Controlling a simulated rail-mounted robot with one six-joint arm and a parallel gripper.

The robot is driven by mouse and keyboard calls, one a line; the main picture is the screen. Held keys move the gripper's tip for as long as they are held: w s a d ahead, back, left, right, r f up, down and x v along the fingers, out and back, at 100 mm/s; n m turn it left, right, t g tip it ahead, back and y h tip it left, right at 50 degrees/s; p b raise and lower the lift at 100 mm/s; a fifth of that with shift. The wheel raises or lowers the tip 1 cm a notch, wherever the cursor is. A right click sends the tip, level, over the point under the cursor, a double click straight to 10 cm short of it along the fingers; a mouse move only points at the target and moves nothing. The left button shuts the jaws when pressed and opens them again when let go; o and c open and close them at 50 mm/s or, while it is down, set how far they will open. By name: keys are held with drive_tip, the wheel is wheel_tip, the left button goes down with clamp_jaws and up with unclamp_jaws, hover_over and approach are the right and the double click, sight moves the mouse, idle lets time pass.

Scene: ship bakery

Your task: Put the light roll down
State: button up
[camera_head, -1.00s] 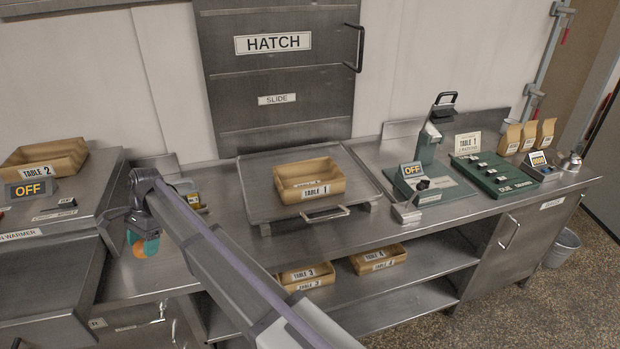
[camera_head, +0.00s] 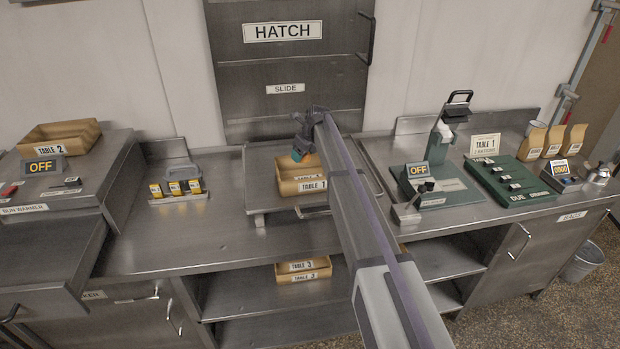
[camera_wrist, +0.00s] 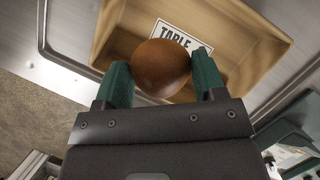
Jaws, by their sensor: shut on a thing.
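My gripper (camera_head: 302,150) is at the far end of my arm, over the tan TABLE 1 box (camera_head: 286,172) below the hatch. In the wrist view its two green fingers (camera_wrist: 162,82) are shut on a round, glossy brown roll (camera_wrist: 161,62). The roll also shows in the head view as a small orange-brown spot (camera_head: 296,157) under the fingers. In the wrist view the box (camera_wrist: 262,45) lies behind the roll, with its label partly covered. I cannot tell how high the roll is above the box floor. My arm hides the box's right side.
The box stands on a raised metal tray (camera_head: 257,196). A rack with yellow labels (camera_head: 178,189) stands left of it, and a green device with an OFF sign (camera_head: 430,185) right of it. The TABLE 2 box (camera_head: 62,136) sits on the bun warmer. The counter front left is clear.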

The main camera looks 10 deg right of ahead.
sight(310, 173)
drive_tip(key=d+f+m+b, duration=0.1)
drive_tip(key=f+b, duration=0.2)
drive_tip(key=w+f+b, duration=0.1)
drive_tip(key=f+b, duration=0.3)
drive_tip(key=d+f+m+h+b, duration=0.1)
drive_tip(key=f+b, duration=0.2)
drive_tip(key=shift+w+d+f+m, duration=0.25)
drive_tip(key=shift+w+d+m, duration=0.05)
drive_tip(key=shift+s+r+t, duration=0.1)
drive_tip(key=shift+r+t, duration=0.2)
drive_tip(key=shift+f, duration=0.15)
drive_tip(key=o, duration=1)
